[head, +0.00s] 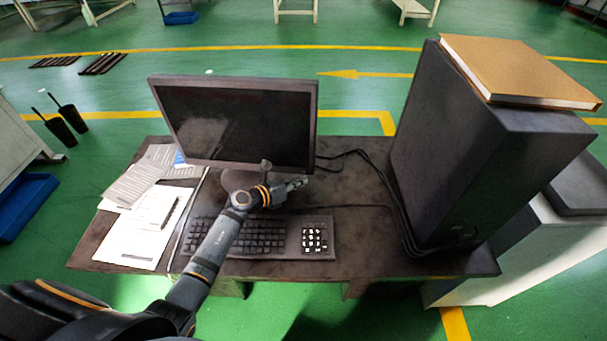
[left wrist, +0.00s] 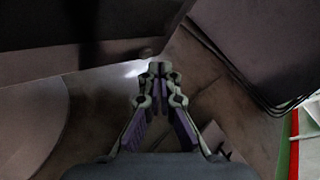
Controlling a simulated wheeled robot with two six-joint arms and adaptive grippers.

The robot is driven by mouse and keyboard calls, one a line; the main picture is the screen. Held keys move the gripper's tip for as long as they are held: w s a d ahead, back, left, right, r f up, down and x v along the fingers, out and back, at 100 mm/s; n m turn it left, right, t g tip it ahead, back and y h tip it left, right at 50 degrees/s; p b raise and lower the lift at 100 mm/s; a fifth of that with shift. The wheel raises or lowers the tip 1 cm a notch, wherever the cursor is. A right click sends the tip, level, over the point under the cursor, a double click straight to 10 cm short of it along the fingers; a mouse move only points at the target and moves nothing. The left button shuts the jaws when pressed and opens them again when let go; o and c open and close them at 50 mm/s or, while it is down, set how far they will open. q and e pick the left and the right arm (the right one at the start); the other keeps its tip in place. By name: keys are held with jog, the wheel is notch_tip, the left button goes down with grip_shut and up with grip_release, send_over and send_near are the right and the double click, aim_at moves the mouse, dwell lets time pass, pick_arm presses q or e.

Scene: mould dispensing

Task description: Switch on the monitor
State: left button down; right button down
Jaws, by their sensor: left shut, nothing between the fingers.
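The black monitor (head: 238,130) stands at the back of the desk with a dark screen. My left gripper (head: 299,183) is shut and empty, just below the monitor's lower right corner and above the keyboard's far edge. In the left wrist view the shut fingertips (left wrist: 160,70) are close to the monitor's lower edge (left wrist: 60,62). A small round button (left wrist: 146,52) shows on that edge beside the fingertips. I cannot tell whether they touch. My right gripper is in neither view.
A keyboard (head: 260,238) lies under my left arm. Papers (head: 135,232) with a pen lie at the desk's left. A large black computer case (head: 440,150) with a brown book (head: 520,68) on top stands at the right. Cables (head: 385,180) run between monitor and case.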

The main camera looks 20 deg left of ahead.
pick_arm(q)
jog(key=shift+w, duration=0.2)
jog(key=shift+w+a, duration=0.1)
jog(key=shift+w, duration=0.3)
dwell(0.6)
jog(key=shift+s+r+p, duration=0.1)
jog(key=shift+s+p, duration=0.2)
jog(key=shift+s, duration=0.55)
jog(key=shift+s+d+p, duration=0.2)
jog(key=shift+s+p, duration=0.15)
jog(key=shift+s, duration=0.45)
jog(key=shift+s+d+p, duration=0.15)
jog(key=shift+s+p, duration=0.2)
jog(key=shift+s, duration=0.4)
jog(key=shift+s+d+p, duration=0.2)
jog(key=shift+s+p, duration=0.15)
jog(key=shift+s, duration=0.55)
